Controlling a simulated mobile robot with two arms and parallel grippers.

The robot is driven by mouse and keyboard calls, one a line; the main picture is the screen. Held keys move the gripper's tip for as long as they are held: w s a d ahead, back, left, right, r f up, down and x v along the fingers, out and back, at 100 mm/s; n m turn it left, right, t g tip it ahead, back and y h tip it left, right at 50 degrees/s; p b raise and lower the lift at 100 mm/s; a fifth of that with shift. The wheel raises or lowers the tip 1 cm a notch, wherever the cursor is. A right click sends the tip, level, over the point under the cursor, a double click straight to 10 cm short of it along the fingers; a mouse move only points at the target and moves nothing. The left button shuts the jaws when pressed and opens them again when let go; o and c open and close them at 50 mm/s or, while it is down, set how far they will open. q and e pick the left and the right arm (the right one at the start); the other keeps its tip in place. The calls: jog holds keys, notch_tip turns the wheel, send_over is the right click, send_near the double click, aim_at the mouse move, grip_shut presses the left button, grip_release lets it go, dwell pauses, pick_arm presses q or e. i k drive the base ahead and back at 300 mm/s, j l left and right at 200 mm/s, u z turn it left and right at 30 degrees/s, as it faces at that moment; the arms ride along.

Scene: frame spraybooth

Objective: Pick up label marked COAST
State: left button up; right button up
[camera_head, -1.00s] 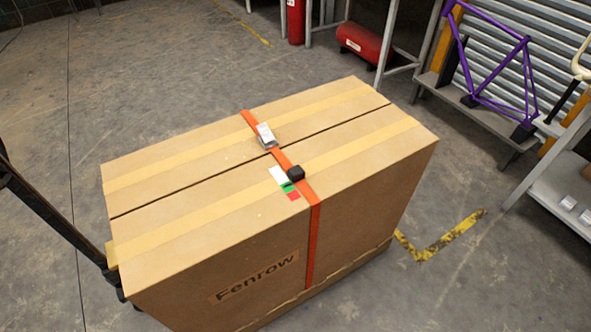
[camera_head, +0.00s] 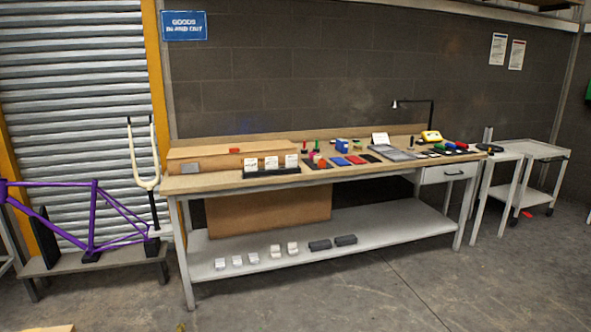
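Several white cards or labels stand in a dark holder (camera_head: 271,172) at the front left of the workbench (camera_head: 220,183). The marks on them are too small to read, so I cannot tell which one says COAST. Another white card (camera_head: 380,139) stands at the back of the bench, also unreadable. Small white items (camera_head: 256,256) sit on the lower shelf. Neither of my grippers is in view.
A purple bike frame (camera_head: 92,215) and a pale fork (camera_head: 143,160) stand left of the bench. A grey trolley (camera_head: 540,152) stands at the right. Small coloured parts, a lamp (camera_head: 431,115) and a yellow device (camera_head: 431,136) are on the bench. The floor (camera_head: 400,285) in front is clear.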

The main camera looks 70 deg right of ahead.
aim_at(291, 161)
jog(key=z, duration=2.2)
jog(key=i+j+z, duration=0.15)
jog(key=z, duration=0.65)
jog(key=i+j+z, duration=0.15)
jog(key=j, duration=0.2)
jog(key=i+j+z, duration=0.2)
jog(key=j, duration=0.15)
jog(key=i+j+z, duration=0.15)
jog(key=j, duration=0.25)
jog(key=j+z, duration=0.2)
jog(key=j, duration=0.15)
jog(key=i+j+z, duration=0.15)
jog(key=j, duration=0.3)
